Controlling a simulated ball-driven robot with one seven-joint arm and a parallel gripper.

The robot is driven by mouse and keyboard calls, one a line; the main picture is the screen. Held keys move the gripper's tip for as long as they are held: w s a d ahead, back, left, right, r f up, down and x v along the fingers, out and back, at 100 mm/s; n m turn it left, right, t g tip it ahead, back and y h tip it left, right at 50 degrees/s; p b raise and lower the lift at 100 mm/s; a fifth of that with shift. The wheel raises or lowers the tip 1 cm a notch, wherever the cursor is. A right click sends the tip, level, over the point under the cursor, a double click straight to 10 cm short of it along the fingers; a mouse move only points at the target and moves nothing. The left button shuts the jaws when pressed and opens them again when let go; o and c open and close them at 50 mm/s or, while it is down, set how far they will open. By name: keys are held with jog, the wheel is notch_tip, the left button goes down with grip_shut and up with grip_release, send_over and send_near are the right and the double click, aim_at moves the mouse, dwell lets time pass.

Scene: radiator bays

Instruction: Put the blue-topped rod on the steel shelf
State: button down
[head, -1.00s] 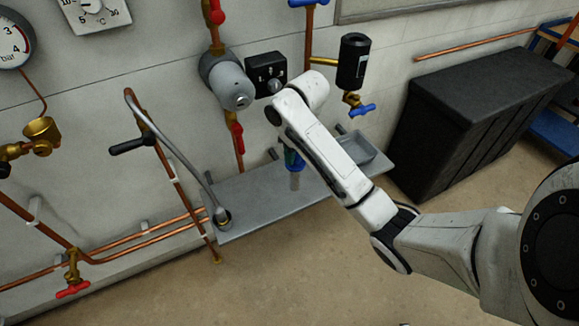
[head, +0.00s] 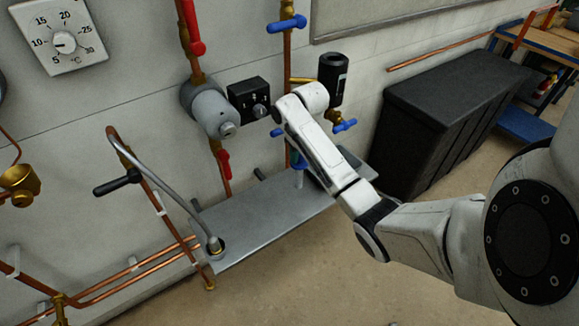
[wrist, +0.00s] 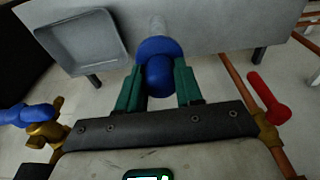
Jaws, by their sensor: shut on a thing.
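My gripper (wrist: 160,78) is shut on the blue top, a green finger on each side.
A shallow grey tray (wrist: 82,42) is at one end of the shelf. A bent grey lever (head: 180,195) ends at the shelf's left end. Pipes, a red valve handle (wrist: 268,97) and a blue one (wrist: 28,115) are close to my gripper. A black bin (head: 440,120) stands right.

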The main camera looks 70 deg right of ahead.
jog(key=w+f, duration=0.3)
jog(key=f, duration=0.4)
jog(key=shift+w+d+f+b, duration=0.3)
jog(key=shift+w+d+f, duration=0.05)
jog(key=shift+d+f, duration=0.05)
jog(key=shift+f, duration=0.2)
jog(key=c, duration=0.8)
grip_release()
jog(key=shift+o, duration=0.2)
